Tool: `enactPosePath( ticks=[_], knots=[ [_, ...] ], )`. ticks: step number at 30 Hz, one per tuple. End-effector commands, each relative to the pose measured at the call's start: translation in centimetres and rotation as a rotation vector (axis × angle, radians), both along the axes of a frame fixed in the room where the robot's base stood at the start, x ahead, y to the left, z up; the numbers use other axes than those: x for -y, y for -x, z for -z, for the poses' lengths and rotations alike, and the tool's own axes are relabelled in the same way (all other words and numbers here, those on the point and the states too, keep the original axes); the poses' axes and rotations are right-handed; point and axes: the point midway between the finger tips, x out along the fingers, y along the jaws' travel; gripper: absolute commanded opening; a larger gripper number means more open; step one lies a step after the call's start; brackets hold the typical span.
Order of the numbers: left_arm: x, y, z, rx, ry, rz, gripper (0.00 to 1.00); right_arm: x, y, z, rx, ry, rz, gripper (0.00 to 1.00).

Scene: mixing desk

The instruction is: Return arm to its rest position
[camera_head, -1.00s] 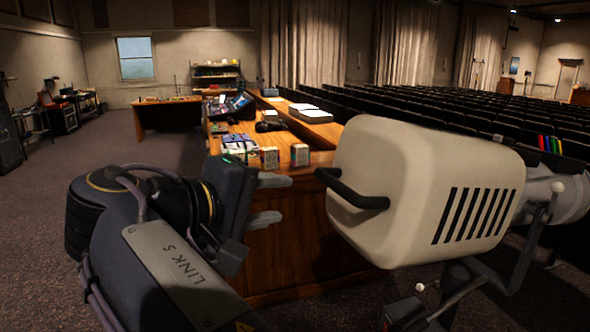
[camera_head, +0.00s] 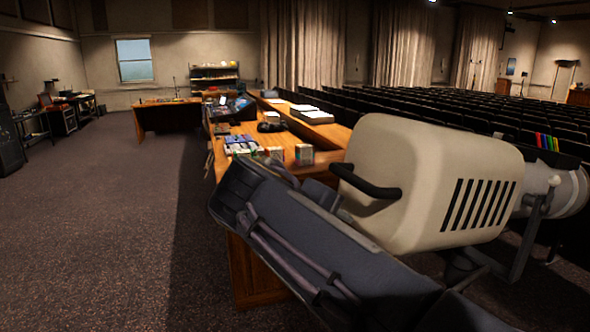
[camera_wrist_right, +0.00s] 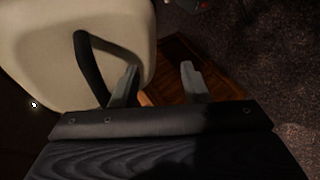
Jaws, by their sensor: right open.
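My right arm (camera_head: 310,235) comes in from the lower right in the head view, in front of the wooden desk and below a cream spotlight. Its gripper fingers are hidden in that view. In the right wrist view my right gripper (camera_wrist_right: 158,83) is open and empty, its two grey fingers apart. The cream spotlight (camera_head: 430,185) with a black handle (camera_head: 365,182) stands close to this arm. In the wrist view the handle (camera_wrist_right: 84,62) is right beside the left finger; I cannot tell whether they touch. My left gripper is not in view.
The wooden desk (camera_head: 243,265) carries small boxes (camera_head: 304,154), a mixer (camera_head: 233,108) and papers. Rows of dark seats (camera_head: 470,130) fill the right. The carpet (camera_head: 110,220) at the left is free.

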Motion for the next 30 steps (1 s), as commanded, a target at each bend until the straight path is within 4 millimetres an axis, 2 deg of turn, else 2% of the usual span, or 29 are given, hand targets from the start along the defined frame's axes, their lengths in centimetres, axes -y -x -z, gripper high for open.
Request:
enactPosePath(
  ticks=[1, 3, 5, 6, 8, 9, 12, 15, 18, 21, 25, 30],
  knots=[
    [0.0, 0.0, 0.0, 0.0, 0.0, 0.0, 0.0, 2.0, -0.3, 1.3, -0.041, -0.047, 0.014, 0.41],
    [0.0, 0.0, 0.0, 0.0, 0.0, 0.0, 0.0, 4.6, -0.3, 3.4, -0.102, -0.127, 0.028, 0.41],
    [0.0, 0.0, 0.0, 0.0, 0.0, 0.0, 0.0, 7.3, 0.1, 5.7, -0.161, -0.22, 0.045, 0.41],
    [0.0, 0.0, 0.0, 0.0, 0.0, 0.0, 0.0, 9.2, 0.9, 7.5, -0.203, -0.3, 0.061, 0.41],
    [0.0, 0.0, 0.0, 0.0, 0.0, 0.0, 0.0, 12.1, 2.7, 10.2, -0.258, -0.443, 0.089, 0.41],
    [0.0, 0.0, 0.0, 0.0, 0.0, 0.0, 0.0, 13.5, 4.2, 11.8, -0.283, -0.54, 0.108, 0.41],
    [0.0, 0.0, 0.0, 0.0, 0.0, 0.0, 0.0, 15.9, 8.8, 14.9, -0.306, -0.774, 0.164, 0.41],
    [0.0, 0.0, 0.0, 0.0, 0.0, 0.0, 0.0, 16.8, 13.7, 17.2, -0.279, -0.981, 0.229, 0.41],
    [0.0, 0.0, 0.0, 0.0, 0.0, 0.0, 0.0, 16.5, 17.9, 19.1, -0.216, -1.147, 0.303, 0.41],
    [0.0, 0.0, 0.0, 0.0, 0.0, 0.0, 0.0, 15.7, 21.0, 20.7, -0.142, -1.26, 0.377, 0.41],
    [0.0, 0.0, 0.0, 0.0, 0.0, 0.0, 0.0, 14.8, 23.1, 22.3, -0.067, -1.339, 0.449, 0.41],
    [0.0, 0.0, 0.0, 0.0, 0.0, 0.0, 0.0, 14.4, 23.9, 23.1, -0.032, -1.369, 0.483, 0.41]
  ],
)
